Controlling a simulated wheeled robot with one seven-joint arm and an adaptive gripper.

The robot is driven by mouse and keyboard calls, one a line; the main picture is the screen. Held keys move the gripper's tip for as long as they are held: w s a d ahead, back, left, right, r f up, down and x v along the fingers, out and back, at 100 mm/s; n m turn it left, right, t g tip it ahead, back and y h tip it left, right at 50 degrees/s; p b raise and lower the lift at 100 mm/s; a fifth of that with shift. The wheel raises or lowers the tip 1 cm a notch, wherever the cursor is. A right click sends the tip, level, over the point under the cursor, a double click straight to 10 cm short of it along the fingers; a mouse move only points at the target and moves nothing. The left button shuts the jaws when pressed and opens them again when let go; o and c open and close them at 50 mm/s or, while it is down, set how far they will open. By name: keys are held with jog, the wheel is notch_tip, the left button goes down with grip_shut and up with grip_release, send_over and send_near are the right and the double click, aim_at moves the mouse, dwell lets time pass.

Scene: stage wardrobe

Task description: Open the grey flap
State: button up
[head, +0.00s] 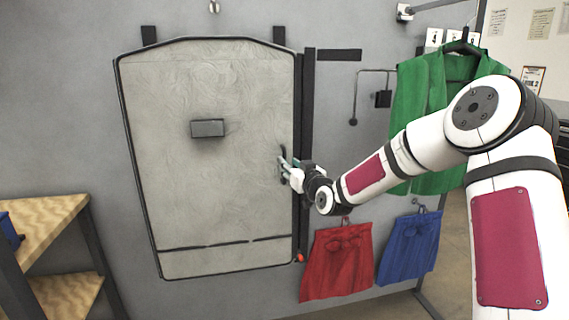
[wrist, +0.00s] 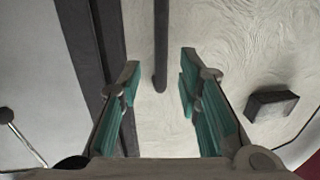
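The grey flap (head: 215,185) is a tall, swirl-textured panel with a black edge on the grey wall, and it appears shut. Its dark upright handle (head: 284,154) is near its right edge. The flap surface (wrist: 225,45) and the dark handle bar (wrist: 161,50) also show in the wrist view. My gripper (head: 285,168) is at the handle in the head view. In the wrist view my gripper (wrist: 159,78) is open, with teal-padded fingers apart and the lower end of the bar between them. Gaps show on both sides of the bar, so neither finger visibly touches it.
A dark box (head: 207,128) sticks out from the flap. A dark post (head: 307,150) runs along its right side. Green (head: 425,110), red (head: 336,260) and blue (head: 408,247) garments hang to the right. A wooden shelf unit (head: 45,225) stands at lower left.

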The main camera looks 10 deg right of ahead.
aim_at(284, 180)
jog(key=shift+w+a, duration=0.25)
jog(key=shift+w, duration=0.8)
jog(key=shift+w+a, duration=0.2)
jog(key=shift+w, duration=0.8)
grip_shut()
